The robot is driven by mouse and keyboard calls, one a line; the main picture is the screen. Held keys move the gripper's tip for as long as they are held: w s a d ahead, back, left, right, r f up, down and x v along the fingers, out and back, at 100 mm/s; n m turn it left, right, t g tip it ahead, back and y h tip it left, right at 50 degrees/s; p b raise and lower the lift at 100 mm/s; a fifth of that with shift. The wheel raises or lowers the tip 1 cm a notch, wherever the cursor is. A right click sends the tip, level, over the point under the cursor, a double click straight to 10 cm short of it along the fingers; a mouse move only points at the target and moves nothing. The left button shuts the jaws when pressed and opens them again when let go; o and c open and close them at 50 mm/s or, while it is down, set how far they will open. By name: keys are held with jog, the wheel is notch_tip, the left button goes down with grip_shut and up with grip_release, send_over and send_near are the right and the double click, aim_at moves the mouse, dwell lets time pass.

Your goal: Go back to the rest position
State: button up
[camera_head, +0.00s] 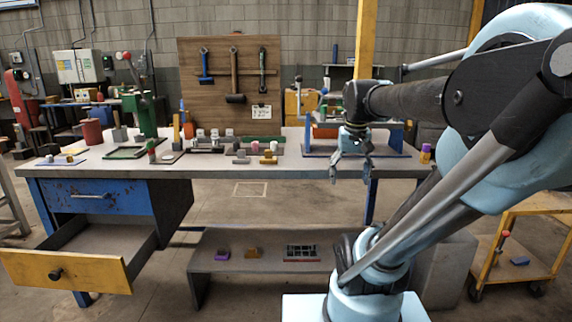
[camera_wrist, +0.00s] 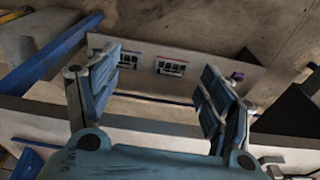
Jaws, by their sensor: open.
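My gripper (camera_head: 351,176) hangs pointing down at the front edge of the workbench, right of its middle, in the head view. Its fingers are apart with nothing between them. In the wrist view, the two blue fingers of my gripper (camera_wrist: 160,82) are spread wide, and a low shelf and bare floor show beyond them. My arm comes in from the right of the head view.
The workbench (camera_head: 225,170) carries several small blocks, trays and a green press (camera_head: 143,112). Its lower drawer (camera_head: 65,271) is pulled out. The low shelf (camera_head: 265,266) holds small objects. A yellow cart (camera_head: 536,207) stands at right.

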jog(key=s+f, duration=1)
jog(key=f, duration=0.5)
jog(key=shift+a+n+t, duration=0.25)
jog(key=shift+n+t, duration=0.05)
jog(key=shift+w+f, duration=0.15)
jog(key=shift+w, duration=0.35)
jog(key=shift+c, duration=0.3)
